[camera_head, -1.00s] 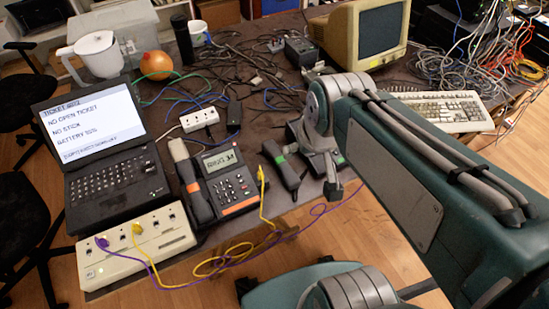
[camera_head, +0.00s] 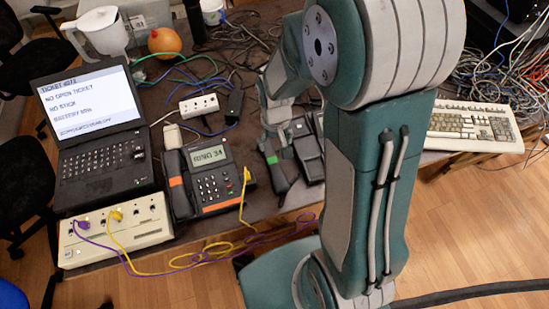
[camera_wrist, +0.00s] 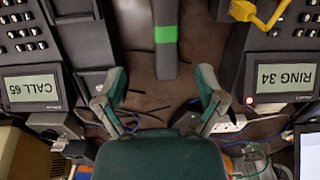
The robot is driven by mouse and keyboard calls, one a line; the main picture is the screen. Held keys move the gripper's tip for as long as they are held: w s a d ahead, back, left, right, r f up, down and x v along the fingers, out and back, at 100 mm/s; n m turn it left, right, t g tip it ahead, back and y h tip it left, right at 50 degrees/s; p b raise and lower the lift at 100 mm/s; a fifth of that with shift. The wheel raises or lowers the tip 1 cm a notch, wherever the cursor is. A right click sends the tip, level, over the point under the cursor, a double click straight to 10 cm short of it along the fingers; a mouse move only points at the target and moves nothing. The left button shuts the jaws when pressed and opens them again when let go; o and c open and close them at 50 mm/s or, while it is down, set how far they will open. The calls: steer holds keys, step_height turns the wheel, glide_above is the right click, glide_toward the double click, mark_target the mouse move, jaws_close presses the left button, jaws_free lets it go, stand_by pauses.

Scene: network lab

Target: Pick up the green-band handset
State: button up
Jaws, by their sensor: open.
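The green-band handset is dark with a bright green strip and lies on the desk between two desk phones. In the head view, the handset (camera_head: 285,176) sits just left of my arm. In the wrist view, the handset (camera_wrist: 165,42) points down the picture, its near end between and just beyond my fingertips. My gripper (camera_wrist: 164,78) is open, with one finger on each side of the handset's line and nothing held. In the head view my arm covers part of that area, and I cannot tell the gripper's height above the desk.
A phone reading RING 34 (camera_head: 214,177) with an orange-band handset (camera_head: 178,184) stands to the left. The other phone, reading CALL 65 (camera_wrist: 30,88), is partly hidden by my arm in the head view. A power strip (camera_head: 199,104) and loose cables lie behind.

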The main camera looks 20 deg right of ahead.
mark_target(273, 160)
steer(key=f, duration=0.1)
steer(key=a+f, duration=0.1)
steer(key=f, duration=0.1)
steer(key=shift+a+f, duration=0.25)
steer(key=shift+f, duration=0.15)
steer(key=f, duration=0.2)
steer(key=d+f, duration=0.1)
steer(key=f, duration=0.1)
steer(key=shift+w+d+f, duration=0.1)
steer(key=shift+w+f, duration=0.1)
steer(key=shift+f, duration=0.45)
steer(key=shift+a+f, duration=0.1)
steer(key=shift+a, duration=0.4)
steer(key=shift+d, duration=0.25)
jaws_close()
